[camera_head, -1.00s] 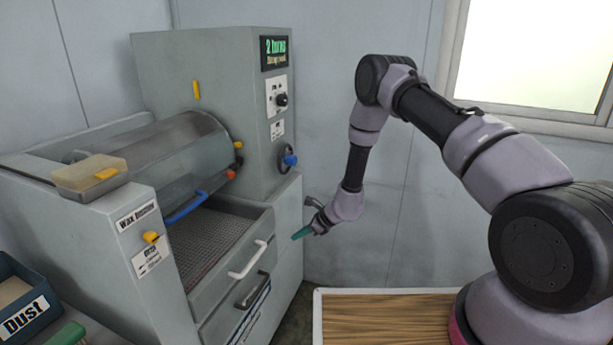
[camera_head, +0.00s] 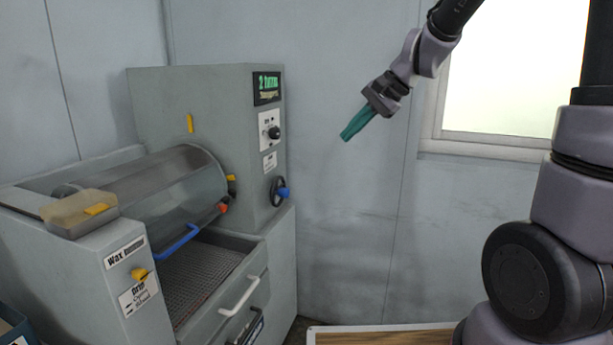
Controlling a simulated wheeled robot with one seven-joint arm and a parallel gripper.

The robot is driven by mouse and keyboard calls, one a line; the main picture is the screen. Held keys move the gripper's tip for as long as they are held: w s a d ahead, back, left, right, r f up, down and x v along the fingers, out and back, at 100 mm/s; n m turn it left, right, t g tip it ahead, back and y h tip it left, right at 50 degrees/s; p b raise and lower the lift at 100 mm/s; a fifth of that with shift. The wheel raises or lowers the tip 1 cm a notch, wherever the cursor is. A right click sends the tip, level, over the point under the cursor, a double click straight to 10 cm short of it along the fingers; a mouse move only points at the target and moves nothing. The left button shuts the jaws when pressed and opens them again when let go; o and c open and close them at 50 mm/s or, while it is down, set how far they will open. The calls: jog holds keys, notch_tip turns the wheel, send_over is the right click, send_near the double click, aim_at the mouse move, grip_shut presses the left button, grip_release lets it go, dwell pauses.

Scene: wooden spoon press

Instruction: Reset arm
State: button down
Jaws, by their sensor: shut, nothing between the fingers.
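My gripper (camera_head: 357,124) is raised in front of the grey wall, right of the machine and left of the window. Its green fingers point down and to the left. They are together and hold nothing. My arm reaches up out of the top of the picture, so part of it is hidden. The gripper is apart from the machine (camera_head: 207,110) and touches nothing that I can see.
The machine has a clear drum cover (camera_head: 165,185), a blue handle (camera_head: 178,243), a mesh drawer (camera_head: 205,280) and a blue-knobbed wheel (camera_head: 279,191). A wood-topped surface (camera_head: 375,338) lies at the bottom. A window (camera_head: 515,70) is at right. The space before the wall is clear.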

jog(key=s+d+r+n+t+h, duration=0.1)
jog(key=s+d+r+n+h, duration=0.1)
jog(key=s+d, duration=0.5)
jog(key=s+d+r+n+t+h, duration=0.2)
jog(key=s+d+r+h, duration=0.1)
jog(key=s+d, duration=0.4)
jog(key=s+r, duration=0.1)
jog(key=s, duration=0.2)
jog(key=shift+s+d+r+t, duration=0.15)
jog(key=shift+s+r+t, duration=0.1)
jog(key=shift+r+t, duration=0.1)
